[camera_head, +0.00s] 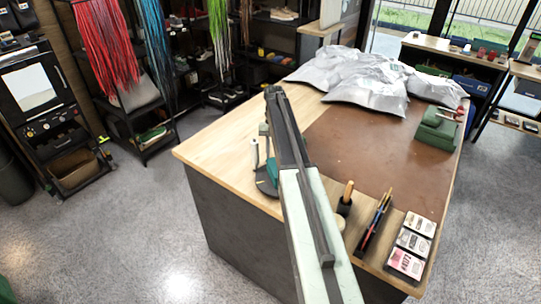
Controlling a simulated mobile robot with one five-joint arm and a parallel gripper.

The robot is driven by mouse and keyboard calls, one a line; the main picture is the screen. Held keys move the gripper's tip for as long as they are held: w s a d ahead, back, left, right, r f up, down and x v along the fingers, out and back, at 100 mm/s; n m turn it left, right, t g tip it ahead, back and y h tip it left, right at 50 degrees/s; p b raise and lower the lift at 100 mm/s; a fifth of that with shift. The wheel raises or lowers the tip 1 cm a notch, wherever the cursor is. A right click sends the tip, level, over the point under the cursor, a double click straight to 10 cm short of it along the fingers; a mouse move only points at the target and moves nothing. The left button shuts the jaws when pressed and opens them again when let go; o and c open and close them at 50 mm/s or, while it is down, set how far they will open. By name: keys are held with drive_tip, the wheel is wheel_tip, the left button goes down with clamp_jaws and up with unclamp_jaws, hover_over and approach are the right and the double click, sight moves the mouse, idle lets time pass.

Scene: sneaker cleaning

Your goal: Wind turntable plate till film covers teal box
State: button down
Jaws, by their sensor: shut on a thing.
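My arm reaches up the middle of the view from the bottom edge and over the wooden workbench (225,147). My gripper's fingers do not show; the arm seems to hide them. A teal thing (272,170), probably the teal box, shows just left of my arm near the bench's front left part. A dark round edge under it (265,189) may be the turntable plate, its right side hidden by my arm. A small pale upright roll (254,153), perhaps the film, stands beside it. I cannot tell how much of the box any film covers.
A brown leather mat (370,150) covers much of the bench. A brush holder (344,207), a pen tray (374,220) and small cards (411,244) stand right of my arm.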

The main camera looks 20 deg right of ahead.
drive_tip(key=c, duration=1.5)
unclamp_jaws()
drive_tip(key=shift+s, duration=0.1)
drive_tip(key=shift+c, duration=0.2)
drive_tip(key=shift+a, duration=0.1)
drive_tip(key=shift+r, duration=0.15)
drive_tip(key=p+v, duration=0.7)
drive_tip(key=shift+r, duration=0.25)
